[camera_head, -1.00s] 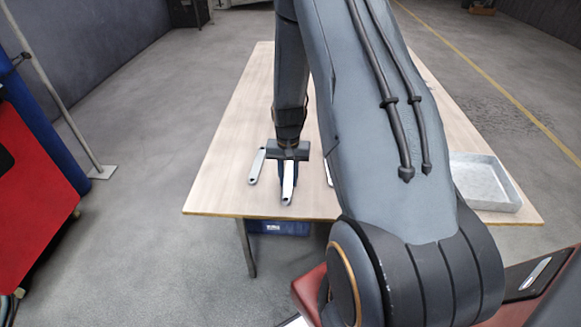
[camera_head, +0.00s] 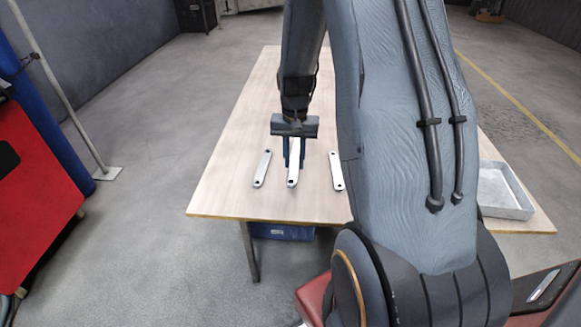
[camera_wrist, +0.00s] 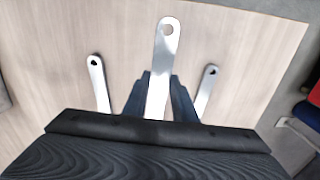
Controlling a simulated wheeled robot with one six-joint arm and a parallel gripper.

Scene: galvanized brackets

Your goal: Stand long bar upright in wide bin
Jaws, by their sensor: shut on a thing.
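My gripper (camera_head: 294,153) is shut on the middle one of three galvanized bars, the long bar (camera_head: 293,174). In the wrist view the long bar (camera_wrist: 164,48) runs out between the two fingers (camera_wrist: 156,97), with a hole at its far end, and looks larger than the others. A left bar (camera_head: 262,169) and a right bar (camera_head: 336,171) lie flat on the table on either side. A shallow grey metal bin (camera_head: 521,212) stands at the table's right; my arm hides part of it.
The wooden table (camera_head: 230,190) is clear left of the bars and behind my gripper. A blue box (camera_head: 282,232) is under the table's front edge. A red cabinet (camera_head: 40,185) stands on the floor at left.

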